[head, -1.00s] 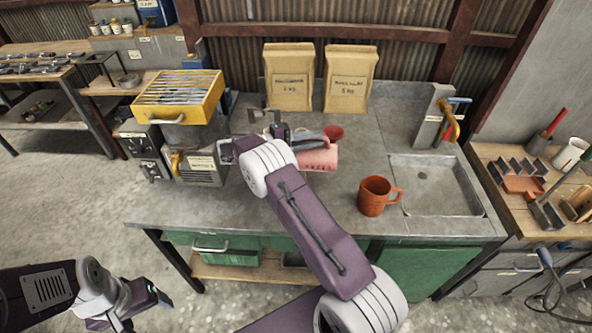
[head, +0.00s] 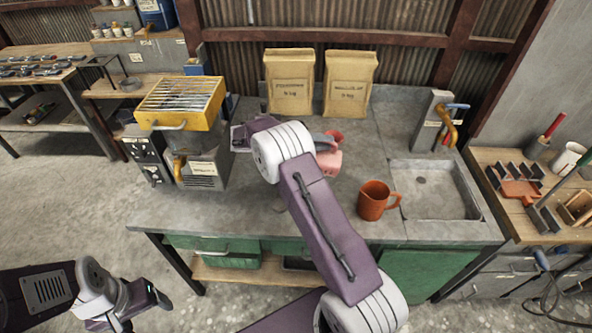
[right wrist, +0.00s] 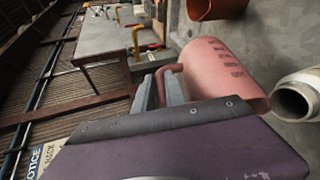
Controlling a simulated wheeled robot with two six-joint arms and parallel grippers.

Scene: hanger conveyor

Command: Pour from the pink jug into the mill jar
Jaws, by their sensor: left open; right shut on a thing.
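The pink jug (head: 331,161) shows beyond my right arm in the head view, partly covered by it. In the right wrist view the pink jug (right wrist: 215,75) lies lengthwise across the picture, marks on its side; I cannot tell its exact tilt. My right gripper (right wrist: 168,90) is shut on the jug's handle. A whitish jar with a round dark mouth (right wrist: 297,98), likely the mill jar, is beside the jug's right end; my arm seems to hide it in the head view. My left gripper (head: 155,298) is open and empty at lower left, away from the counter.
An orange mug (head: 373,200) stands on the grey counter (head: 300,228), left of the sink (head: 437,190). Two paper sacks (head: 349,84) stand at the back. A yellow-topped machine (head: 180,104) is on the left. A small red item (head: 335,136) shows behind the jug.

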